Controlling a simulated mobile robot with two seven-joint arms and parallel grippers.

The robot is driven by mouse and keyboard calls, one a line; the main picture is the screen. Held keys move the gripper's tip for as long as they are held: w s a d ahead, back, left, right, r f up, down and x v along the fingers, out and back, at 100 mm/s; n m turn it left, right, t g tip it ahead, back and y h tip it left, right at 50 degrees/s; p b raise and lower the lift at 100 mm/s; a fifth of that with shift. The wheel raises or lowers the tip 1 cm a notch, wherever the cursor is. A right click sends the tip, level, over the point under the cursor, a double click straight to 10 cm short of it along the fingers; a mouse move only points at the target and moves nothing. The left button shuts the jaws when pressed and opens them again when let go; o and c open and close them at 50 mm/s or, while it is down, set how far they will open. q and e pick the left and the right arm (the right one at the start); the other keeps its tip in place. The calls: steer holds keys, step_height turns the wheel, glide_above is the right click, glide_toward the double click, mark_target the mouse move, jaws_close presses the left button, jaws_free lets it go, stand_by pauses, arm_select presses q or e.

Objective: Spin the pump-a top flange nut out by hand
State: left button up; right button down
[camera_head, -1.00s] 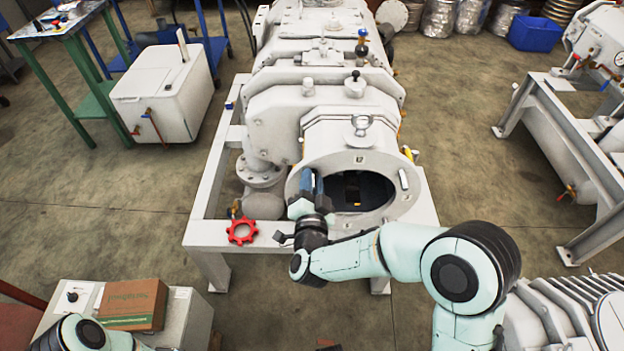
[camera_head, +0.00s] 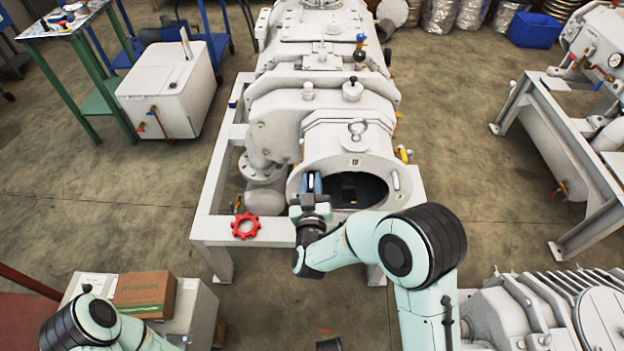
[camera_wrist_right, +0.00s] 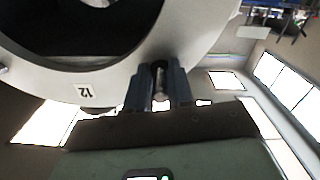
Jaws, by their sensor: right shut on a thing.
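The pump-a top opening is a round pale flange (camera_head: 375,222) at the front end of the big white pump, with a dark bore. My right gripper (camera_head: 312,182) is at the left part of the flange rim. In the right wrist view its two dark fingers (camera_wrist_right: 160,85) stand on either side of a small metal nut or stud end (camera_wrist_right: 160,95) at the rim, shut on it. The fingers hide most of that piece, so its thread cannot be seen. My left arm shows at the bottom left, with its gripper out of view.
A red handwheel (camera_head: 245,226) is just left of the gripper, by the white frame (camera_head: 212,200). A cardboard box (camera_head: 144,294) sits on a grey cabinet at lower left. A ribbed machine (camera_head: 530,310) stands at lower right.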

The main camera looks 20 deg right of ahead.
steer(key=n, duration=0.1)
steer(key=n+p, duration=0.1)
steer(key=shift+r+n+p, duration=0.3)
steer(key=shift+r+n, duration=0.05)
steer(key=shift+n, duration=0.05)
steer(key=n+p, duration=0.1)
steer(key=n, duration=0.1)
steer(key=shift+d+n, duration=0.1)
steer(key=shift+n, duration=0.2)
arm_select(q)
steer(key=s+d+r+g+p, duration=0.1)
steer(key=s+r+p, duration=0.1)
steer(key=r, duration=0.3)
steer(key=shift+s+p, duration=0.3)
steer(key=shift+s, duration=0.5)
arm_select(e)
steer(key=shift+w+n, duration=0.1)
steer(key=shift+n, duration=1.8)
arm_select(q)
steer(key=shift+r+g, duration=0.1)
steer(key=shift+g, duration=0.2)
arm_select(e)
steer(key=c, duration=1)
jaws_free()
steer(key=shift+f, duration=0.2)
